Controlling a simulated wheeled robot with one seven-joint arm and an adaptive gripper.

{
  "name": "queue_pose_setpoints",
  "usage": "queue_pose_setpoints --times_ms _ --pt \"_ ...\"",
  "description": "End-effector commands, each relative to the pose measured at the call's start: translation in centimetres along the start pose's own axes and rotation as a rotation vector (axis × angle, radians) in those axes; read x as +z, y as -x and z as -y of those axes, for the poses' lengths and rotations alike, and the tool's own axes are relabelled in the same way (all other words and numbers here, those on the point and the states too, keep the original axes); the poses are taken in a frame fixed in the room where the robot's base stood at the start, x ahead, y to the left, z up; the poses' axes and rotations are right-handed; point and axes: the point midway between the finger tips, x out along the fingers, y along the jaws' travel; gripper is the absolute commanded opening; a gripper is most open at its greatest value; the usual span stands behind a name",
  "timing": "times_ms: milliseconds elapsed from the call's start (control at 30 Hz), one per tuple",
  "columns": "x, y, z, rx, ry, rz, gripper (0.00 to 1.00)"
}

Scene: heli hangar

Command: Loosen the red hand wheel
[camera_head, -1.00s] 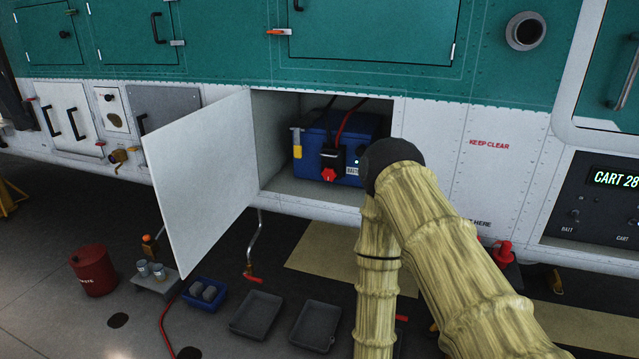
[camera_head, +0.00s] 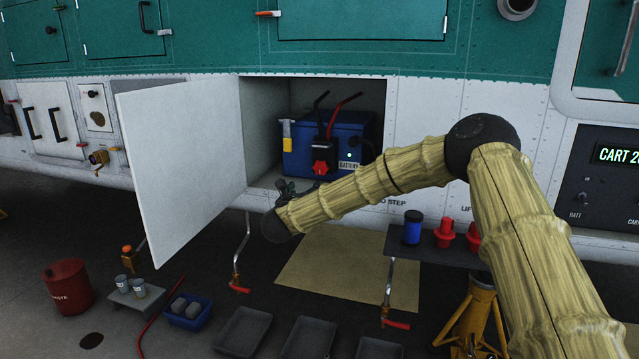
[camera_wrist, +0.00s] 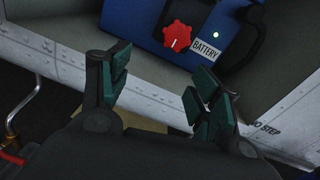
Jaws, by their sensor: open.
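The red hand wheel (camera_head: 320,168) is on the front of the blue battery (camera_head: 355,134) inside the open compartment in the white hull. In the wrist view the red wheel (camera_wrist: 177,36) shows a lobed rim and a pale mark on its face, beside the BATTERY label. My gripper (camera_head: 296,185) is at the compartment's lower lip, just below and left of the wheel. In the wrist view my gripper (camera_wrist: 158,78) has its green-padded fingers spread, with nothing between them. The wheel lies beyond the fingertips, with a gap, and is not touched.
The white compartment door (camera_head: 182,140) stands open to the left of my gripper. A red cable and a black one rise from the battery. Below right, a dark shelf (camera_head: 430,248) holds a blue can and red parts. Trays, cups and a red waste bin (camera_head: 68,287) stand on the floor.

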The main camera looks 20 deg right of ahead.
Motion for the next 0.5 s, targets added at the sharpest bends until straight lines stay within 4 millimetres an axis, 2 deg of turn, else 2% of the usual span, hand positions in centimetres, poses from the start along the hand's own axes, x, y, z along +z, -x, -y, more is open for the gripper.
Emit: queue_pose_setpoints --times_ms 100,200,367,500 --pt "1.8 -1.2 1.2 -0.05 -0.114 0.014 0.63" --pt "2.5 -1.8 1.7 -0.066 -0.152 0.02 0.63" --pt "2.7 -3.2 1.8 -0.068 -0.157 0.021 0.63" --pt "2.7 -5.4 1.9 -0.068 -0.154 0.022 0.63"
